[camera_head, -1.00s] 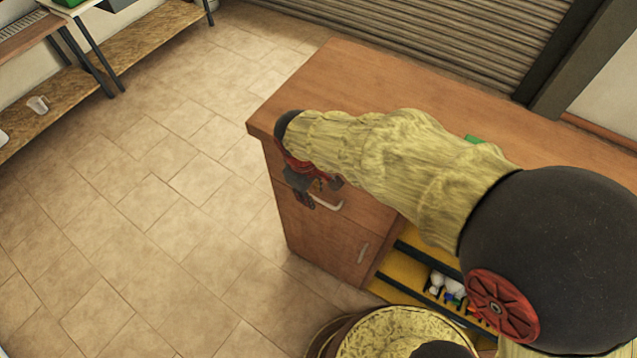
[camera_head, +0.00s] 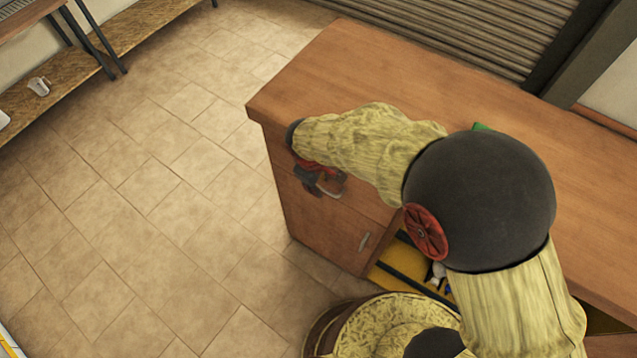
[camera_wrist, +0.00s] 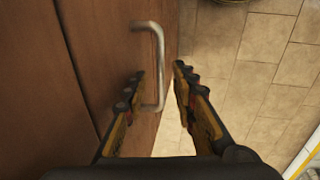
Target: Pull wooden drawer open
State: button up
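The wooden drawer (camera_head: 370,203) is the upper front at the left end of the brown wooden counter. It looks shut, flush with the cabinet. Its curved metal handle (camera_wrist: 157,50) shows clearly in the wrist view and is partly covered by my gripper in the head view. My gripper (camera_head: 320,188) is at the drawer front, beside the handle. In the wrist view my gripper (camera_wrist: 160,72) is open, with the handle in the gap between its two fingers. I cannot tell whether either finger touches it.
A cabinet door with its own handle (camera_head: 364,242) is below the drawer. The tiled floor (camera_head: 170,200) to the left is clear. A low shelf holds a clear jug (camera_head: 39,86).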

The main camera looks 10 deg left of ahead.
jog(key=shift+c, duration=1.1)
jog(key=c, duration=0.4)
grip_shut()
